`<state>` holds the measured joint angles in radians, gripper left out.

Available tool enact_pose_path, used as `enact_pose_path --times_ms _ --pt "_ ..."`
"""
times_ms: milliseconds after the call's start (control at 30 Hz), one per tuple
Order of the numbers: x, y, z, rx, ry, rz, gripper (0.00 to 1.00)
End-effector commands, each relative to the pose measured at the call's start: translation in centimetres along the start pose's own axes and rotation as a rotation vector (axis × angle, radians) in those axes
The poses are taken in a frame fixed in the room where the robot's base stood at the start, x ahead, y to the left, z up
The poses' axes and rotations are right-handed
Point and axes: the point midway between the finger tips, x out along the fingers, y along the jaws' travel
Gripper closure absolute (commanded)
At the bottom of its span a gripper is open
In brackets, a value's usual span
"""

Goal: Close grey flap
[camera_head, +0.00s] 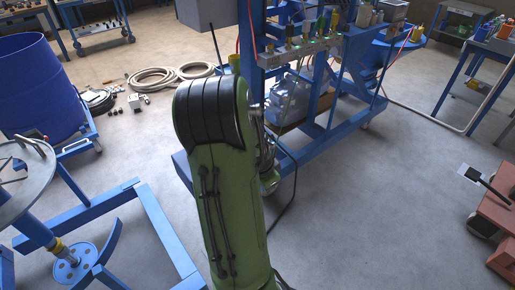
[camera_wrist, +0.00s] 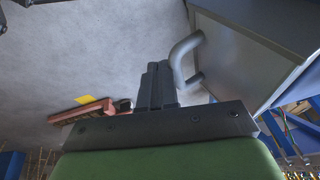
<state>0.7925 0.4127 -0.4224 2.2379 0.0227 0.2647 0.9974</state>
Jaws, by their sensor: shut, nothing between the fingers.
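In the wrist view a grey panel (camera_wrist: 240,62), which looks like the grey flap, fills the upper right, with a curved grey handle (camera_wrist: 186,55) at its left edge. My gripper (camera_wrist: 155,72) points up in the picture, its two dark fingers together and empty. The fingers are just left of the handle; whether they touch it I cannot tell. In the head view a grey box (camera_head: 207,12) is at the top, left of the blue machine frame. My green arm hides much of the middle there, and the gripper cannot be made out. How far the flap is open is unclear.
A blue machine frame (camera_head: 335,125) with bottles and fittings stands behind my arm. A blue drum (camera_head: 40,85) and a round metal plate on a blue stand (camera_head: 35,235) are at left. A red cart (camera_head: 490,220) is at right.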

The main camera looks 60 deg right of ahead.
Motion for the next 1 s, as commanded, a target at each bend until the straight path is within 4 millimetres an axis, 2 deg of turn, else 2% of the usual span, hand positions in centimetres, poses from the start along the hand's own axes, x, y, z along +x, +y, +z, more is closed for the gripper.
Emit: enact_pose_path --times_ms 233,1000 --pt "1.06 -0.25 0.37 0.0 0.0 0.0 1.0" --pt "1.42 -0.42 0.52 0.0 0.0 0.0 1.0"
